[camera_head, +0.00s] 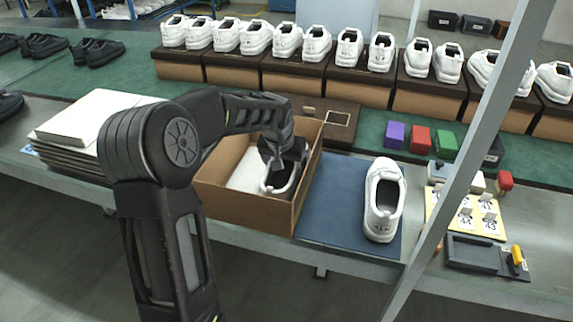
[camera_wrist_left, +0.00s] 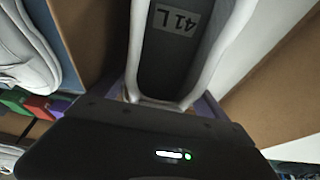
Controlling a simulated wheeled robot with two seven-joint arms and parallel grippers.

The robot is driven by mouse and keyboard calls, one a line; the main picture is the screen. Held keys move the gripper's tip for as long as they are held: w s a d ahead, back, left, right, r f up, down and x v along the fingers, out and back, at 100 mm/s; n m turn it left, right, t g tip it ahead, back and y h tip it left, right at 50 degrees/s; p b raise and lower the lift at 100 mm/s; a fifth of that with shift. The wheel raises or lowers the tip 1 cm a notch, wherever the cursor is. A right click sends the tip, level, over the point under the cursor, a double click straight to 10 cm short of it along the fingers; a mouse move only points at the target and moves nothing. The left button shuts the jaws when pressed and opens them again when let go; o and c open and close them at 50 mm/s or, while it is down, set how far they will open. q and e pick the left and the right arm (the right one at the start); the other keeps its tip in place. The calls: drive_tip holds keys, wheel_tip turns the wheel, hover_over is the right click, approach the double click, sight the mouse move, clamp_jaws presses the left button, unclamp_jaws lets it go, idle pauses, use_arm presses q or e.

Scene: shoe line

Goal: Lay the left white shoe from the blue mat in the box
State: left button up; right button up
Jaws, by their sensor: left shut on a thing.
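The left white shoe (camera_head: 279,183) is inside the open brown box (camera_head: 260,215), partly hidden by my left arm. My left gripper (camera_head: 279,160) is shut on this shoe, with its fingers over the box. In the left wrist view the shoe (camera_wrist_left: 137,45) shows its dark insole with a "41L" label, close in front of the gripper. Whether its sole touches the box floor cannot be told. The other white shoe (camera_head: 383,205) stands on the blue mat (camera_head: 335,205), right of the box. My right gripper is not in view.
A stack of white lids or boards (camera_head: 85,120) lies left of the box. Purple, red and green blocks (camera_head: 419,139) and a yellow card sheet (camera_head: 470,222) lie right. Brown boxes with white shoes line the back (camera_head: 300,82). A grey post (camera_head: 470,160) crosses the right.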

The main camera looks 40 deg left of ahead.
use_arm(q)
drive_tip(key=shift+f, duration=0.25)
drive_tip(key=o, duration=1.6)
drive_tip(key=shift+r, duration=0.15)
drive_tip(key=v, duration=0.7)
drive_tip(key=shift+r, duration=0.3)
drive_tip(key=shift+s+d, duration=0.1)
